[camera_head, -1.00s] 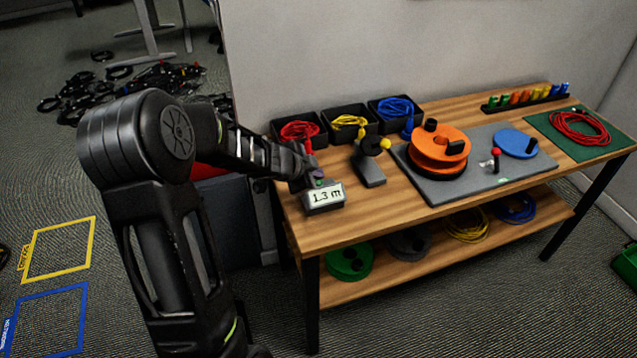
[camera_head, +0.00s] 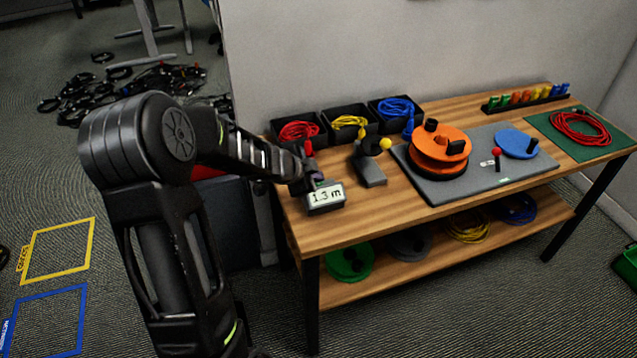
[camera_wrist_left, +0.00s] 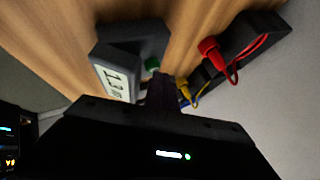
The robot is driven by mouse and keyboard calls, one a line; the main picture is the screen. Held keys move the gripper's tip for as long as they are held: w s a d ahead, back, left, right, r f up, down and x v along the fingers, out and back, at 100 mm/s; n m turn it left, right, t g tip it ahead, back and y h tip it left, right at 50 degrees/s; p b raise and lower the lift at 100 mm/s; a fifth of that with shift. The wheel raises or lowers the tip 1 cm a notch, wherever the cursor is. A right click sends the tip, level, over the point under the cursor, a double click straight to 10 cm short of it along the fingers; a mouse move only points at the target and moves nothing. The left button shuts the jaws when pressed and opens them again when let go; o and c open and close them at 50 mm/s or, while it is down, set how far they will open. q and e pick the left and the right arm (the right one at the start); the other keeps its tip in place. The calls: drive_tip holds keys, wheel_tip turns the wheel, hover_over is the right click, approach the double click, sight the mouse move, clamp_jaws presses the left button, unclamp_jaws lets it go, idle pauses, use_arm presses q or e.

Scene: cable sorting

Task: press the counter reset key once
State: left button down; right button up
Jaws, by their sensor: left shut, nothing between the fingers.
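The counter (camera_head: 325,198) is a dark box near the left end of the table, and its display reads 1.3 m. In the left wrist view the counter (camera_wrist_left: 132,42) shows its green key (camera_wrist_left: 152,64) on the top face. My left gripper (camera_head: 314,180) is shut and empty, right at the back of the counter's top. In the left wrist view the dark fingers (camera_wrist_left: 160,86) end just beside the green key; I cannot tell whether they touch it. In the head view the gripper hides the key. My right gripper is not in view.
Black bins with red (camera_head: 299,131), yellow (camera_head: 348,122) and blue cables (camera_head: 395,108) stand behind the counter. A grey stand with a yellow ball (camera_head: 385,144) is to its right. Further right are an orange reel (camera_head: 440,141) and a green mat (camera_head: 548,130).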

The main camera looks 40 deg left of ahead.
use_arm(q)
drive_tip(key=shift+f, duration=0.3)
drive_tip(key=shift+r, duration=0.1)
idle(0.3)
drive_tip(key=shift+r+p, duration=0.9)
drive_tip(key=shift+p, duration=0.05)
wheel_tip(320, 180, up, 5)
drive_tip(key=p, duration=0.5)
idle(0.7)
